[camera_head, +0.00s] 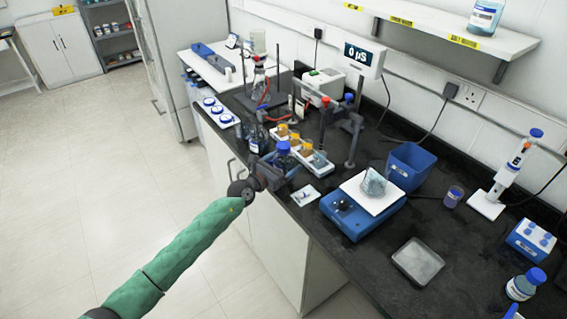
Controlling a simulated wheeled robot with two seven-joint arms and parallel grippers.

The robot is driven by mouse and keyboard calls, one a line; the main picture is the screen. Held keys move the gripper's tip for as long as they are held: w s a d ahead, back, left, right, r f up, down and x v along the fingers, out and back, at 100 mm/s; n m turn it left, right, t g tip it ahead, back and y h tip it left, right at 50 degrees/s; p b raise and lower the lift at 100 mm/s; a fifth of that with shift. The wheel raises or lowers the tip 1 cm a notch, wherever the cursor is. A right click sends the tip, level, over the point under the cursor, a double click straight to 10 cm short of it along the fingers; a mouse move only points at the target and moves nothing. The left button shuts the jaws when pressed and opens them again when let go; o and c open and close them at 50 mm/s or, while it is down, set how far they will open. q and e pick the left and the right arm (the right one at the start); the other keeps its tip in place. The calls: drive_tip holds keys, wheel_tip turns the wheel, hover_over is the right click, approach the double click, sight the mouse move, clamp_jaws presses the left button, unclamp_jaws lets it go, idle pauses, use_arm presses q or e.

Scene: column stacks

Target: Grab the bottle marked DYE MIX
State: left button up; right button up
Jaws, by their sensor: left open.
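My left arm, in a green sleeve, reaches in from the lower left. Its dark gripper (274,172) is open at the front edge of the black bench. A blue-capped bottle (284,158) stands right at the gripper, partly hidden by it; I cannot tell whether the fingers are around it or only beside it. Another dark bottle (257,142) stands just behind and to the left. A blue-capped bottle (522,287) with a pale label stands at the far right front. The labels are too small to read, so I cannot tell which is marked DYE MIX. My right gripper is out of view.
The floor at left is clear.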

use_arm(q)
drive_tip(key=c, duration=1.4)
drive_tip(key=shift+o, duration=0.2)
drive_tip(key=shift+r, duration=0.1)
